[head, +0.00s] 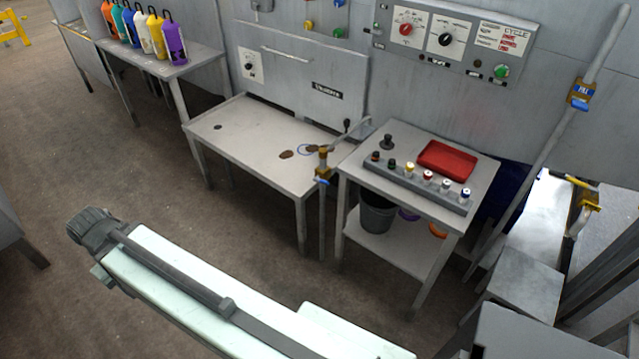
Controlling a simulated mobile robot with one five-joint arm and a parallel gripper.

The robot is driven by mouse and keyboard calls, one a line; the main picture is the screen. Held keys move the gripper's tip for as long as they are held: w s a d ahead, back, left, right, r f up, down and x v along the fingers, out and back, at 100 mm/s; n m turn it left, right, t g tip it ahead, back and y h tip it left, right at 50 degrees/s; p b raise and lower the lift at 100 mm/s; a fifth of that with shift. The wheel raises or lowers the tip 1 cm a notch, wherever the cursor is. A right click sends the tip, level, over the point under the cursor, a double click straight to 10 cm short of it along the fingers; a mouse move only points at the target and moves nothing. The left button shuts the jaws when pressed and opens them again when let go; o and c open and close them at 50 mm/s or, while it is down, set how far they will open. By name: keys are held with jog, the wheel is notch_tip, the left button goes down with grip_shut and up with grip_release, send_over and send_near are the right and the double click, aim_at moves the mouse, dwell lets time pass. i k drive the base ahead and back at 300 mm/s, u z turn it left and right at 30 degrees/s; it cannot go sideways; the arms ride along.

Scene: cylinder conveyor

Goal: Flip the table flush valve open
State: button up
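A brass valve (323,166) with a short blue handle (322,182) stands on a thin upright pipe at the front right corner of the grey table (245,140). A curved grey hose or pipe runs from near its top towards the machine. The blue handle looks roughly level and points to the right front; I cannot tell from it whether the valve is open. My pale arm crosses the bottom of the view, with a dark ribbed end at the left. No gripper fingers show, and the arm is apart from the valve.
A grey cart (400,215) with a row of coloured knobs and a red tray (446,160) stands right of the valve. Another blue-handled valve (580,94) is on a slanted pipe at right. Coloured bottles (155,35) stand on the back left bench. Floor before the table is clear.

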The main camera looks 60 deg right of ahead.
aim_at(322, 181)
jog(key=i, duration=1)
jog(key=u, duration=0.05)
